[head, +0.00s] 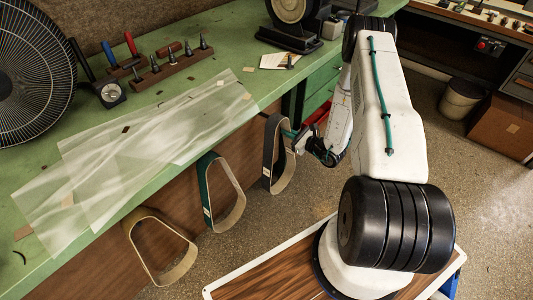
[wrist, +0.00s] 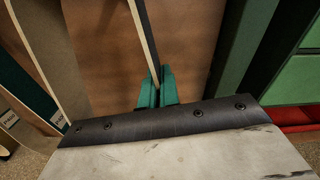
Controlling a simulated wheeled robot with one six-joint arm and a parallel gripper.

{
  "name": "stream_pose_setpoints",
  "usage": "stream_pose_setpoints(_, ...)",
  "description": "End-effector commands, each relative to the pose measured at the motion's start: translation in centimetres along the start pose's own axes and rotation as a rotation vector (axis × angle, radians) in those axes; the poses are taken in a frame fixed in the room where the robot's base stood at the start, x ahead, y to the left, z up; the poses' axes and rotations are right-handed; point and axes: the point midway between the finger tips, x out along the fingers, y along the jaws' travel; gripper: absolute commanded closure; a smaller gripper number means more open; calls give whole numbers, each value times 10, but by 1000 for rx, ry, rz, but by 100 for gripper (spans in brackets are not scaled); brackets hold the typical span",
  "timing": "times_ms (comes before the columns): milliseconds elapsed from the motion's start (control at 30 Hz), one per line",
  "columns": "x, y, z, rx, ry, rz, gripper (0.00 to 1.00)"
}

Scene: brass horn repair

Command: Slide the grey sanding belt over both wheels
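The grey sanding belt (head: 268,150) is a dark loop with a tan inner face, at the right end of three belts along the bench front. My gripper (head: 297,141) is at its upper right side. In the wrist view, the teal fingers (wrist: 158,90) are close together on both sides of the belt's edge-on strip (wrist: 146,35) and look shut on it. A machine with a round wheel (head: 290,9) on a black base stands at the bench's back edge, cut off by the frame. I cannot make out a second wheel.
A green-edged belt (head: 238,208) and a tan belt (head: 140,262) hang left of the grey one. The green bench (head: 165,88) holds translucent sheets (head: 150,140), a tool rack (head: 172,68), a dial gauge (head: 110,94) and a fan (head: 30,75). Green drawers (head: 322,85) stand right of the belts.

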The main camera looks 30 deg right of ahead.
Motion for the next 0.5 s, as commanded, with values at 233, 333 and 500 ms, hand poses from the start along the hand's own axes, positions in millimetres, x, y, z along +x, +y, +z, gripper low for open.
stream_pose_setpoints(233,-16,0,0,2,0,-1,100)
stream_pose_setpoints(333,-21,0,0,1,1,-1,100)
stream_pose_setpoints(500,-31,0,0,1,0,-1,100)
